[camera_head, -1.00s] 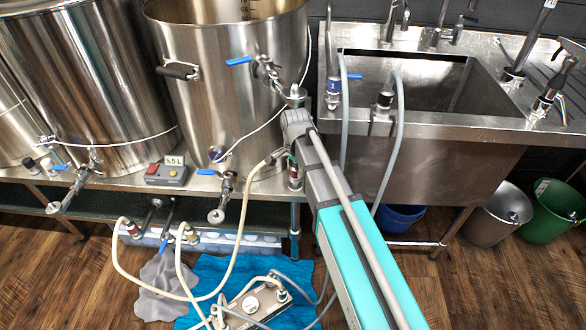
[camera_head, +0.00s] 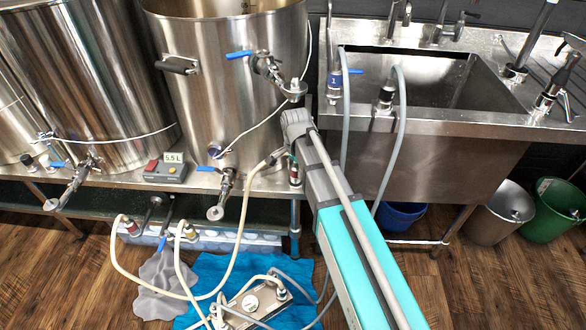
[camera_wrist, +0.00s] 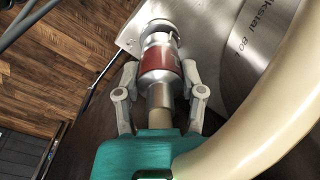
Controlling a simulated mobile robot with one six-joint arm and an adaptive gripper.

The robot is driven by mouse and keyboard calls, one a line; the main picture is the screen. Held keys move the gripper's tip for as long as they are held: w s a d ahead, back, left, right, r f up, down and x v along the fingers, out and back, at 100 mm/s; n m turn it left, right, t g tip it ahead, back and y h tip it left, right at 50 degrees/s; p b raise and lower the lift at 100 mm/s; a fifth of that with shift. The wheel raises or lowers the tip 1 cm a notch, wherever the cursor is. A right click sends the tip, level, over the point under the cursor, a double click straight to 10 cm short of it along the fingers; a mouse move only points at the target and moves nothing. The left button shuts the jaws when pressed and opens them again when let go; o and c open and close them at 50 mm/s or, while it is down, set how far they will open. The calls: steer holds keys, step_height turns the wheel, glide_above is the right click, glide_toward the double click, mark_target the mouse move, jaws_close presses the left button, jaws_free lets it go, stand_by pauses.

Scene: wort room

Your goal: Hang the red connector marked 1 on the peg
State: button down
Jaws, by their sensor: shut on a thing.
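In the wrist view the red connector (camera_wrist: 161,68) is a steel fitting with a red band, between the two grey fingers of my gripper (camera_wrist: 160,95). The fingers are shut on it, around its lower part. Its far end lies over a grey steel surface. A number on it cannot be read. In the head view a small fitting with a red band (camera_head: 294,172) shows at the bench's front edge, beside my arm; my gripper is mostly hidden there. I cannot pick out the peg with certainty.
A steel kettle (camera_head: 190,100) with valves stands behind. A sink (camera_head: 440,160) is at right with grey hoses. A control box (camera_head: 165,173) sits on the bench. Cream hoses (camera_head: 228,270) run down to a pump (camera_head: 255,302) on a blue cloth. A thick cream hose (camera_wrist: 275,110) fills the wrist view's right.

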steer(key=shift+f+b, duration=0.4)
steer(key=shift+f, duration=0.05)
steer(key=shift+c, duration=0.6)
jaws_free()
